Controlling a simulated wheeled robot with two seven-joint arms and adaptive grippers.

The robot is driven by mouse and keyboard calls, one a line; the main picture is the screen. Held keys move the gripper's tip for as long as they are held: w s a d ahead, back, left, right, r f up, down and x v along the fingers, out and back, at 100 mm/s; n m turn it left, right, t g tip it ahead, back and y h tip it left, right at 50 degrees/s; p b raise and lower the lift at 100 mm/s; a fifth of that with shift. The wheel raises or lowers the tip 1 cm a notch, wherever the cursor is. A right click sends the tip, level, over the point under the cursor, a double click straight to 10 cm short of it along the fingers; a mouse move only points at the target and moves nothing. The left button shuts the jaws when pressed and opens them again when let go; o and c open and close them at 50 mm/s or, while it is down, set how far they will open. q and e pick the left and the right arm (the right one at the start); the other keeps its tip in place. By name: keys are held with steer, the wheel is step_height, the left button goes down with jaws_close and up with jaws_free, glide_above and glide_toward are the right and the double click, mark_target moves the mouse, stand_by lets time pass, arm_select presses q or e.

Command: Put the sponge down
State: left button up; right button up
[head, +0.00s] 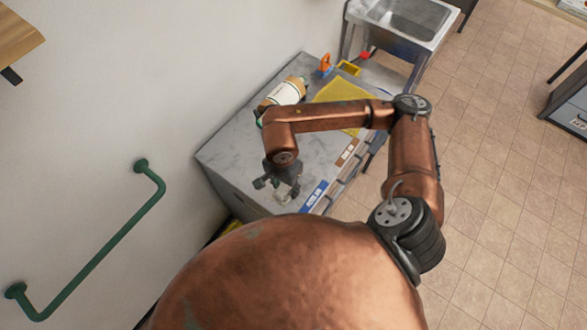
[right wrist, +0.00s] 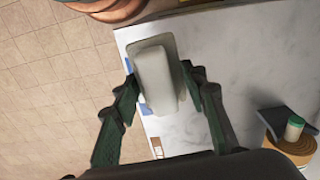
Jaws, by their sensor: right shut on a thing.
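My right gripper (head: 279,187) is over the grey countertop (head: 232,153), near its front part. In the right wrist view, its two green fingers close on both sides of a pale grey-white block, the sponge (right wrist: 157,78). The sponge lies across the counter's edge in that picture, with marble top and blue label behind it. I cannot tell whether it touches the counter. In the head view the sponge is small and hard to tell from the gripper. My left gripper is in neither view.
On the counter's far part are a white-labelled container (head: 287,93), an orange bottle (head: 326,65) and a yellow cloth (head: 331,92). A metal sink (head: 405,20) stands beyond. A green rail (head: 105,245) is on the left wall. Bare countertop lies left of my gripper.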

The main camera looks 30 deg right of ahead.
steer(key=shift+s+r+m, duration=0.15)
steer(key=shift+r+m, duration=0.05)
steer(key=shift+m, duration=0.1)
steer(key=shift+w+d+f, duration=0.15)
steer(key=shift+w+d, duration=0.05)
steer(key=w+d+f+p, duration=0.1)
steer(key=w+d+f, duration=0.3)
steer(key=w, duration=0.1)
steer(key=w+d+f+p, duration=0.2)
steer(key=w+d+f, duration=0.2)
steer(key=f, duration=0.1)
steer(key=shift+w+d+f, duration=0.2)
steer(key=shift+w+d, duration=0.1)
steer(key=shift+w, duration=0.05)
step_height(320, 180, down, 3)
steer(key=shift+w+r+p, duration=0.1)
steer(key=shift+w+p, duration=0.05)
steer(key=shift+p, duration=0.55)
steer(key=shift+d+f, duration=0.1)
steer(key=shift+f, duration=0.15)
steer(key=shift+f, duration=0.1)
